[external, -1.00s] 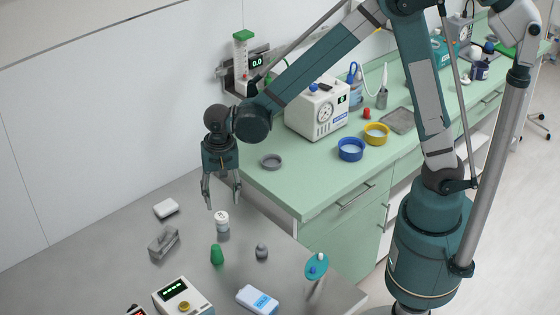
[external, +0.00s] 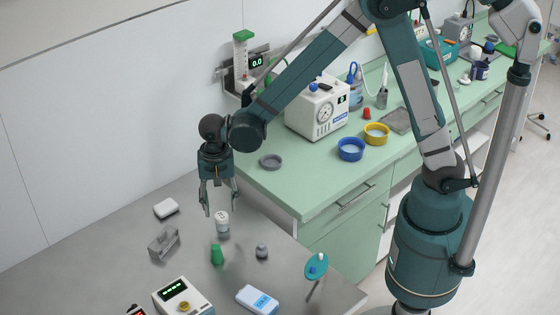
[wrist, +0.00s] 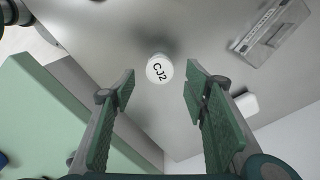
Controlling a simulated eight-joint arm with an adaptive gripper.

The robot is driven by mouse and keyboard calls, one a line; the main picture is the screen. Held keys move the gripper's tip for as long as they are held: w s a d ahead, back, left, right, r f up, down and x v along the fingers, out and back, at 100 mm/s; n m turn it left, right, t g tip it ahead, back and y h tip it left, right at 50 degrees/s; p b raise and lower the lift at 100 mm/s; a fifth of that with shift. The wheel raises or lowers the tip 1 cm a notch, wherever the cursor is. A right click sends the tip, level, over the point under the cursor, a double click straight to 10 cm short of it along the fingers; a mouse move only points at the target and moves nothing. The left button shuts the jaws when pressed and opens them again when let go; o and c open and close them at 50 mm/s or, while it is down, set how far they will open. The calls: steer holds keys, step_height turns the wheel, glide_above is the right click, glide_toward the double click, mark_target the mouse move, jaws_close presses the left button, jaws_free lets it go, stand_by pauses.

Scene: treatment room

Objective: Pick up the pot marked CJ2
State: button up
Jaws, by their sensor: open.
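The pot marked CJ2 (wrist: 159,70) is small and white with a round lid lettered in black. In the external view the pot (external: 222,222) stands upright on the grey steel table (external: 203,237). My gripper (external: 220,212) is open and empty, pointing down above the table close to the pot. In the wrist view the fingers of my gripper (wrist: 162,85) are spread wide, and the pot shows beyond the fingertips, between their lines. The pot and the fingers look apart; the exact height gap is hard to tell.
A grey metal block (external: 163,242) and a white block (external: 166,208) lie left of the pot. A green cone-shaped piece (external: 217,254) and a grey knobbed piece (external: 262,251) stand in front. The green counter (external: 300,190) rises at the right.

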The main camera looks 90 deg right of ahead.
mark_target(221, 215)
steer(key=shift+f, duration=0.25)
steer(key=shift+f, duration=0.15)
steer(key=shift+f+b, duration=0.3)
steer(key=shift+f, duration=2.15)
steer(key=c, duration=1)
